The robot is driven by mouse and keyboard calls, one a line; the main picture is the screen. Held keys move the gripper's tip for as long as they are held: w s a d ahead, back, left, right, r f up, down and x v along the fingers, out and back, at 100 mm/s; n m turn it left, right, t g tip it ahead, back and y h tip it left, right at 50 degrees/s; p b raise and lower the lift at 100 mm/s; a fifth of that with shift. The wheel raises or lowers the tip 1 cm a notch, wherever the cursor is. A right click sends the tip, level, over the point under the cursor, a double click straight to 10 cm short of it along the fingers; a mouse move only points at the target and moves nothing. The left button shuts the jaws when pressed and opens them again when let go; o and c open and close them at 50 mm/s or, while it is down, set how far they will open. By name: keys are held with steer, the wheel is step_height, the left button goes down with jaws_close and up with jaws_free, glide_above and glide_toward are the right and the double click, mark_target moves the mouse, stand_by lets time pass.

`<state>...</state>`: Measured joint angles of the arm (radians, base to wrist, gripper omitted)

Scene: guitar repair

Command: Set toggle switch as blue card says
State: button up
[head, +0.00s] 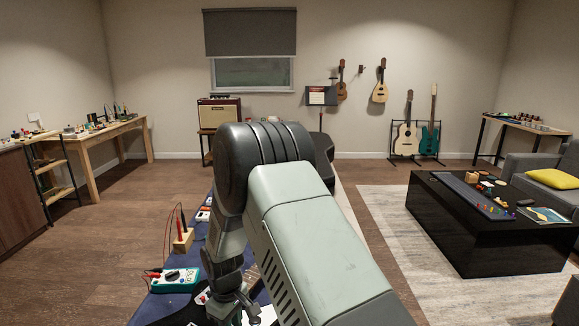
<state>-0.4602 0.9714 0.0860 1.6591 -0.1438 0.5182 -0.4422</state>
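My gripper (240,308) points down at the bottom of the head view, low over a dark blue mat (165,305) on the workbench. Its fingertips are small and partly cut off, so I cannot tell whether they are open or shut. A white piece (266,316) lies close beside it, partly hidden. I cannot make out the toggle switch or a blue card. My own arm covers much of the bench.
A teal multimeter (176,280) sits on the mat, left of my gripper. Behind it, a wooden block (183,240) holds red and black probes. Small pale items (203,215) lie farther back. A black low table (495,235) stands at the right.

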steer(key=shift+f, duration=0.4)
steer(key=shift+r, duration=0.45)
stand_by(0.3)
steer(key=c, duration=0.3)
